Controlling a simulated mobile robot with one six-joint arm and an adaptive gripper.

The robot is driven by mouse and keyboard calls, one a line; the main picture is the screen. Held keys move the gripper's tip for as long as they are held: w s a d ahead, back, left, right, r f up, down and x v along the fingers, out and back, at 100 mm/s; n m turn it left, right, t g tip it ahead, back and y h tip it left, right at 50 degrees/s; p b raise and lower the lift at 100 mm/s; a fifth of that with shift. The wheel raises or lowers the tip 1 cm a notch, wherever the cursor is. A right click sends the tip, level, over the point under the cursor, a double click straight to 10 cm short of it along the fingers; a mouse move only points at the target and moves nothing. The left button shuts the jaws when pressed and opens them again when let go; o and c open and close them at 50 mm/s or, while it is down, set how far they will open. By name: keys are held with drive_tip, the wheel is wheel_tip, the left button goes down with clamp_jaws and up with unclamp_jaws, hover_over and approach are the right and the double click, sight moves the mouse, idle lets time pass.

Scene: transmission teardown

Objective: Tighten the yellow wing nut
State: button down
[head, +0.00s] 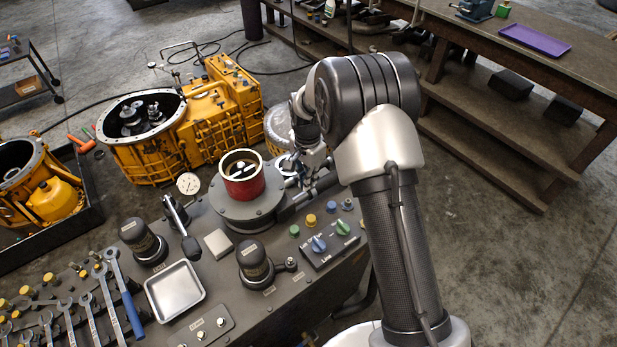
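I cannot clearly pick out a yellow wing nut. A small round yellow piece (310,220) sits on the bench top (222,275), between a green one and a blue one. I cannot tell whether it has wings. Below it, a panel carries a blue winged knob (318,243) and a green winged knob (343,227). My gripper (312,172) is behind and left of my arm's dark joint, right of the red cylinder (242,176). It is small and partly hidden, and its fingers cannot be made out well.
The red cylinder stands on a round grey base. Two dark capped cylinders (143,241) (255,262), a metal tray (174,290) and several wrenches (121,290) occupy the bench. Yellow transmission housings (190,125) stand behind. A brown workbench (520,50) is at upper right; floor right is clear.

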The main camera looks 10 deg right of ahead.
drive_tip(key=shift+w+m, duration=0.1)
drive_tip(key=shift+m, duration=0.5)
drive_tip(key=c, duration=1.8)
unclamp_jaws()
drive_tip(key=shift+r, duration=0.1)
wheel_tip(320, 180, up, 12)
